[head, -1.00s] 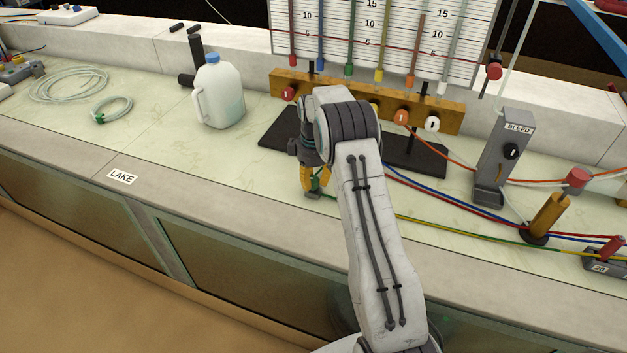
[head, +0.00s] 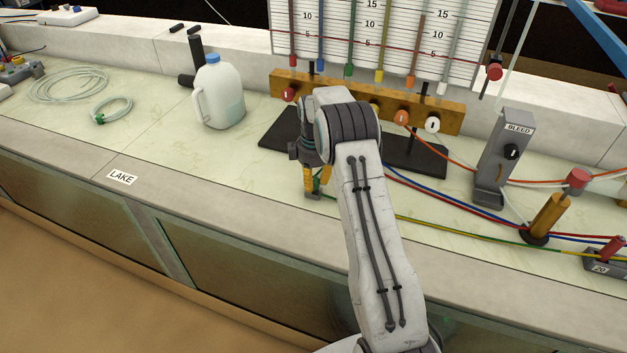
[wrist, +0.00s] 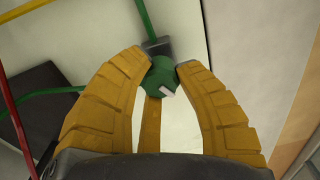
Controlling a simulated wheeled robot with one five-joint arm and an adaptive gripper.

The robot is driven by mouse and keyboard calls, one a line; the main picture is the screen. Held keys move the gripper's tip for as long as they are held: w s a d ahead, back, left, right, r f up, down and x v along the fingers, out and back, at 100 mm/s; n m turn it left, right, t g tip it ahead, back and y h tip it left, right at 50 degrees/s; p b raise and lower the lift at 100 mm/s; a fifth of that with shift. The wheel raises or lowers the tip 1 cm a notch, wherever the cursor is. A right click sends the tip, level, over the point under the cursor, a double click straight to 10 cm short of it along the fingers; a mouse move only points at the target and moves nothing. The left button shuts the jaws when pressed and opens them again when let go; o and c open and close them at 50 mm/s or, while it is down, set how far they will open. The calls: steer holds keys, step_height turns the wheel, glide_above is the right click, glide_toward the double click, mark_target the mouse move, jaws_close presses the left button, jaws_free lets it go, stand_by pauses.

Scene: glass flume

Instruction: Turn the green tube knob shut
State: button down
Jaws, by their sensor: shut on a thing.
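The green tube knob (wrist: 157,77) shows in the wrist view between my yellow fingertips, with a short white mark on its face that lies slantwise. It sits against a dark grey block (wrist: 157,46), and a green tube (wrist: 143,18) runs up from there. My gripper (wrist: 160,70) is shut on the knob, a fingertip on each side. In the head view my gripper (head: 312,184) points down at the bench top near its front edge. Only a sliver of green shows there beside the fingers, and the knob's mark cannot be seen.
A wooden manifold (head: 450,120) with coloured knobs stands behind my arm on a black base (head: 420,160). A jug (head: 220,95) stands to the left. The grey BLEED post (head: 490,165) and several coloured tubes lie to the right.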

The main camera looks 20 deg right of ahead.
mark_target(314, 179)
steer(key=c, duration=1.4)
jaws_free()
steer(key=shift+s+f, duration=0.25)
steer(key=o, duration=0.5)
steer(key=shift+w+r, duration=0.1)
steer(key=shift+r, duration=0.05)
steer(key=shift+o, duration=0.2)
steer(key=shift+w+r, duration=0.1)
steer(key=shift+r, duration=0.4)
step_height(314, 179, up, 11)
